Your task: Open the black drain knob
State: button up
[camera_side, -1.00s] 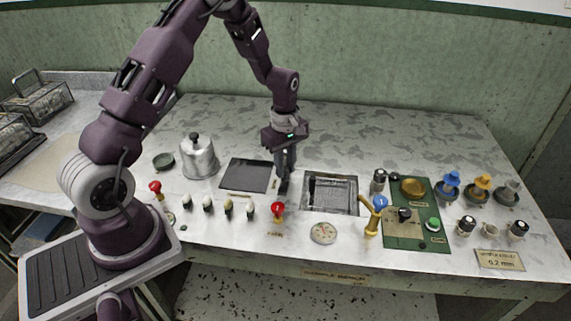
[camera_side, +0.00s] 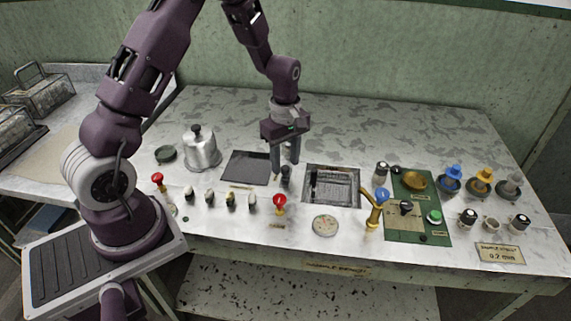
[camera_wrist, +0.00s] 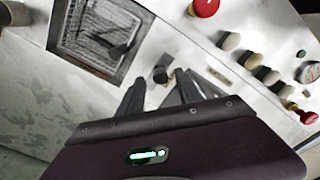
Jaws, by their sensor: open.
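The black drain knob (camera_side: 286,174) stands on the counter just left of the basin (camera_side: 358,187). In the wrist view the black knob (camera_wrist: 160,73) is just beyond my fingertips, beside the basin (camera_wrist: 57,33). My gripper (camera_side: 284,163) is open above and close to the knob, with its fingers pointing down and nothing between them. I cannot tell whether a finger touches the knob.
A dark flat plate (camera_side: 245,168) lies left of the knob. A brass tap (camera_side: 374,210) and a green panel (camera_side: 400,229) are to the right. The counter behind is clear.

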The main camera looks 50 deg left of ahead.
aim_at(286, 167)
notch_tip(286, 167, up, 5)
jog(key=shift+r, duration=0.2)
jog(key=s+d+r+m+t, duration=0.1)
jog(key=s+d+r+m, duration=0.3)
jog(key=r, duration=0.4)
jog(key=s+d+r+m+t, duration=0.25)
jog(key=s+r+m, duration=0.2)
jog(key=r, duration=0.35)
jog(key=s+d+r+m+t, duration=0.1)
jog(key=s+d+m, duration=0.1)
jog(key=s+m, duration=0.2)
jog(key=s+d+r+m+t, duration=0.1)
jog(key=s+m, duration=0.4)
jog(key=s, duration=0.5)
jog(key=shift+s+d+r, duration=0.25)
jog(key=shift+d+r, duration=0.35)
jog(key=shift+r, duration=0.05)
jog(key=shift+m, duration=0.25)
